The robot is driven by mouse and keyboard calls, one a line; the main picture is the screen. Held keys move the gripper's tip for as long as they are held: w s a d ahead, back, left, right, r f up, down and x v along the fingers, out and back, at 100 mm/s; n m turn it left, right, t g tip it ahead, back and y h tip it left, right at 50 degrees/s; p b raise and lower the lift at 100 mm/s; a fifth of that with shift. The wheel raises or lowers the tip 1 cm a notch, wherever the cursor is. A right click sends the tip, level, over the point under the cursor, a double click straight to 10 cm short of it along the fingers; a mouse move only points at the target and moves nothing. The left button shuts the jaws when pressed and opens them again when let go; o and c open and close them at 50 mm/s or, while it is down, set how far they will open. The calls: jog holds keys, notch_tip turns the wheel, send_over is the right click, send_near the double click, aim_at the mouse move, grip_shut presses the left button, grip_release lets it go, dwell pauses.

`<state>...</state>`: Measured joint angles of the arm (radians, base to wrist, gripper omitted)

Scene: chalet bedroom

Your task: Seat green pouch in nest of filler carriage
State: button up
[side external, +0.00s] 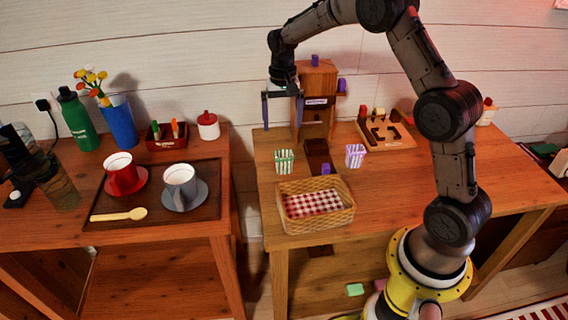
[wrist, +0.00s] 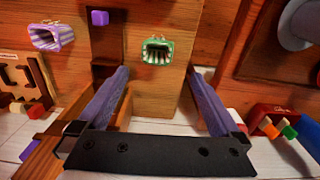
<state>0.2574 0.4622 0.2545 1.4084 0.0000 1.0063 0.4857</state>
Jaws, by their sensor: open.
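The green-striped pouch (side external: 284,161) stands upright on the right-hand table, left of the filler's dark track. In the wrist view the green pouch (wrist: 157,50) shows its open mouth, beyond and between my fingertips. My gripper (side external: 282,112) is open and empty, above and apart from the pouch; its two long fingers also show in the wrist view (wrist: 160,76). The wooden filler tower (side external: 316,85) stands at the back, with a dark track (side external: 318,155) running forward from it. A purple block (side external: 325,169) sits at the track's front. I cannot clearly make out the carriage's nest.
A purple-striped pouch (side external: 355,155) stands right of the track. A wicker basket (side external: 287,222) with a checked cloth is at the front. A wooden shape board (side external: 402,136) lies back right. The left table (side external: 75,231) holds cups and a tray, across a gap.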

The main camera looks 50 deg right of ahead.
send_over(284, 162)
jog(key=w+d, duration=0.1)
notch_tip(284, 162, down, 8)
jog(key=shift+w+d+f, duration=0.1)
jog(key=shift+d+f, duration=0.1)
jog(key=shift+f, duration=1.4)
jog(key=shift+w+d+f, duration=0.1)
jog(key=shift+d+f, duration=0.1)
jog(key=shift+f, duration=1.35)
jog(key=c, duration=1.4)
jog(key=shift+r, duration=0.15)
